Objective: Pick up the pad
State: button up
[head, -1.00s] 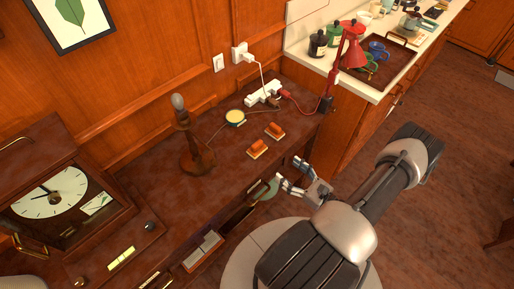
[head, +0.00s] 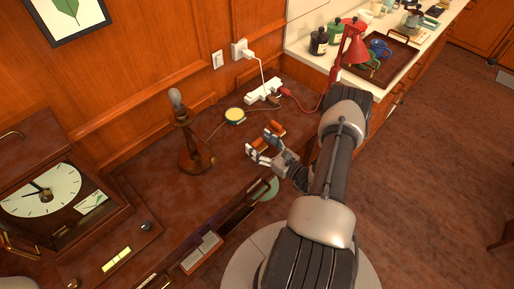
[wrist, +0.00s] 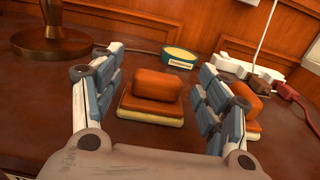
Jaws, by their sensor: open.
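Two pads with orange-brown rounded grips on cream bases lie on the dark desk. The left pad (wrist: 158,84) is between my gripper's fingers in the wrist view, a little beyond them, with no finger clearly touching it. The right pad (wrist: 252,103) is partly hidden behind the right finger; it also shows in the head view (head: 278,127). My gripper (head: 263,142) is open, low over the desk, and covers most of the left pad in the head view.
A wooden stand (head: 193,153) is to the left. A round yellow-topped tin (head: 235,116) sits behind the pads. A white power strip (head: 264,91) with cables and a red lamp (head: 352,48) are at the back right. A drawer (head: 203,253) stands open at the desk's front.

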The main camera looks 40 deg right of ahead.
jog(key=shift+w+a, duration=0.1)
jog(key=shift+w, duration=0.7)
jog(key=shift+c, duration=0.3)
jog(key=c, duration=1.2)
jog(key=shift+r, duration=0.1)
